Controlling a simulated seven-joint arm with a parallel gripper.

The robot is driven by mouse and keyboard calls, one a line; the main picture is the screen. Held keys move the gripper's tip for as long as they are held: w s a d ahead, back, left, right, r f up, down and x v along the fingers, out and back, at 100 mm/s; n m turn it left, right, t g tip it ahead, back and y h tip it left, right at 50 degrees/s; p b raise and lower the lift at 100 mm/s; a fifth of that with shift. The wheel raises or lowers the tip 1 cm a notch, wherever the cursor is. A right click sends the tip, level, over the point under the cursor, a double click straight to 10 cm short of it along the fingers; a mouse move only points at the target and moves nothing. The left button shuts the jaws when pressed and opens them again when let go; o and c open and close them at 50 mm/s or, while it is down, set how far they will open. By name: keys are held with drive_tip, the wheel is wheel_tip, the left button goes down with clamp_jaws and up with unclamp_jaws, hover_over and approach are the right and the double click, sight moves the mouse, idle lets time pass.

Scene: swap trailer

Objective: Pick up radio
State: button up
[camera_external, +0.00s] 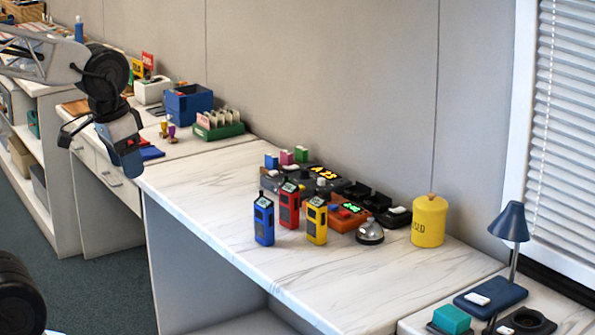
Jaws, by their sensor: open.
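Three handheld radios stand upright on the white marble-look counter (200,205): a blue radio (264,222), a red radio (289,207) and a yellow radio (316,221). Each has a dark grille and a small lit screen near its top. The blue one is leftmost, the red one in the middle and slightly farther back, the yellow one on the right. My gripper (96,146) is open and hangs at the upper left, well apart from the radios. Nothing shows between its fingers, though the view of them is small.
Behind the radios are dark charging docks (371,201), an orange device (347,218) and small coloured blocks. A silver bell (370,232) and a yellow canister (429,221) stand to the right, with a blue lamp (509,222) beyond. The counter left of the radios is clear.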

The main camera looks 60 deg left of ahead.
drive_tip(key=w+a+n, duration=0.3)
drive_tip(key=w+n, duration=0.2)
drive_tip(key=w, duration=0.7)
drive_tip(key=n+g, duration=0.3)
drive_tip(key=n, duration=1.1)
hover_over(263, 200)
drive_tip(key=f, duration=1.9)
drive_tip(key=shift+s+d+f, duration=0.1)
drive_tip(key=shift+s, duration=0.2)
drive_tip(key=shift+w+a+f, duration=0.2)
drive_tip(key=shift+w+f, duration=0.05)
drive_tip(key=shift+f, duration=0.05)
drive_tip(key=shift+f, duration=1.3)
drive_tip(key=shift+w+d+f, duration=0.1)
drive_tip(key=shift+d+f, duration=0.05)
drive_tip(key=shift+f, duration=2.45)
